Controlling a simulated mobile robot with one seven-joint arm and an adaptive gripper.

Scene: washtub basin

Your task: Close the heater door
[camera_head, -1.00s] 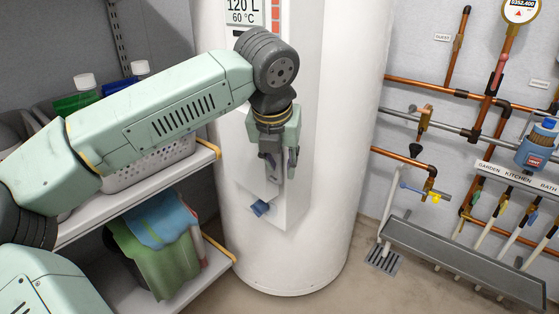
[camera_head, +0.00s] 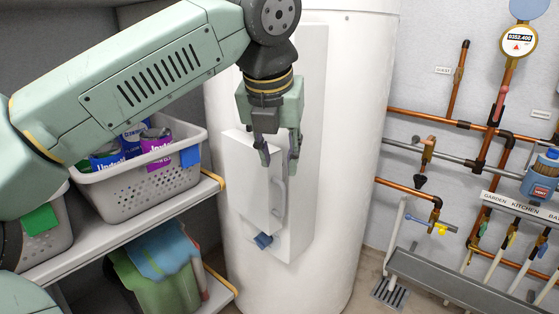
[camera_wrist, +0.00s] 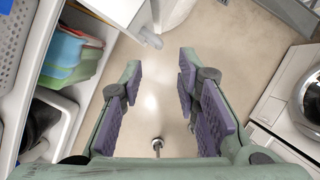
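The heater (camera_head: 345,130) is a tall white cylinder with a long raised front casing (camera_head: 312,90). Its white door (camera_head: 247,180) is on the lower part of the casing. The door appears to stand out from the casing on the left, so it looks ajar; the exact gap is hard to tell. A pale handle (camera_head: 279,198) is on the door's right side. My gripper (camera_head: 279,158) points down in front of the door's upper right, above the handle. In the wrist view, its purple-padded fingers (camera_wrist: 160,105) are wide apart with nothing between them. I cannot tell whether it touches the door.
Shelves at left hold a grey basket (camera_head: 150,185) of cans and folded cloths (camera_head: 160,270). Copper pipes (camera_head: 430,120) and a grey trough (camera_head: 470,280) are at right. Floor (camera_wrist: 235,50) shows below my gripper.

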